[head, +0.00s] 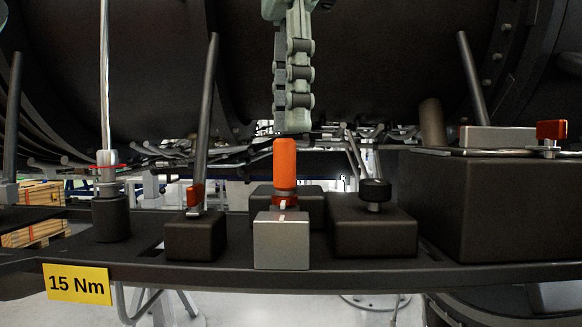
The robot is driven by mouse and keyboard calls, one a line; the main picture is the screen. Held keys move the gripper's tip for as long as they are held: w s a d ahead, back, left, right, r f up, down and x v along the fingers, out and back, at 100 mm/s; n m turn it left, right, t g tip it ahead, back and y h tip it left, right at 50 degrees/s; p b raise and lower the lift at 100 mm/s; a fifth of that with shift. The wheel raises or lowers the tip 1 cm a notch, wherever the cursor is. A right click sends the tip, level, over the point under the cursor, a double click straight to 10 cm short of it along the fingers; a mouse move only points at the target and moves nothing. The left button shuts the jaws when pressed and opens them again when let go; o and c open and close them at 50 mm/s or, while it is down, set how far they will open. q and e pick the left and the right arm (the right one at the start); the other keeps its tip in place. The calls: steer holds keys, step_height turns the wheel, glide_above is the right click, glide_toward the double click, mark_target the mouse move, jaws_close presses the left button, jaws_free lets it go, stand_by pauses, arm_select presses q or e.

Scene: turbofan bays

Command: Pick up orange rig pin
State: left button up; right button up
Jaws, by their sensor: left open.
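The orange rig pin (285,163) stands upright in the middle of the head view. Its lower end meets a small red collar at the top of a light grey block (281,243). My left gripper (292,125) points down from the top of the picture, with its fingertips just above the top of the pin. Its fingers are seen edge-on, one overlapping the other. It is open and holds nothing. A narrow gap seems to show between fingertips and pin, but the depth between them is hard to judge. My right gripper is not in view.
A dark rail (350,271) carries the blocks. A large dark box (480,210) stands further right. A yellow "15 Nm" label (77,284) hangs in front.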

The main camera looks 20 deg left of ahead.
mark_target(285, 195)
arm_select(q)
steer(key=shift+s+f, duration=0.1)
steer(key=shift+f, duration=0.5)
steer(key=f, duration=0.4)
steer(key=shift+a+f, duration=0.2)
steer(key=shift+a, duration=0.1)
steer(key=shift+f, duration=0.25)
steer(key=c, duration=0.9)
jaws_close()
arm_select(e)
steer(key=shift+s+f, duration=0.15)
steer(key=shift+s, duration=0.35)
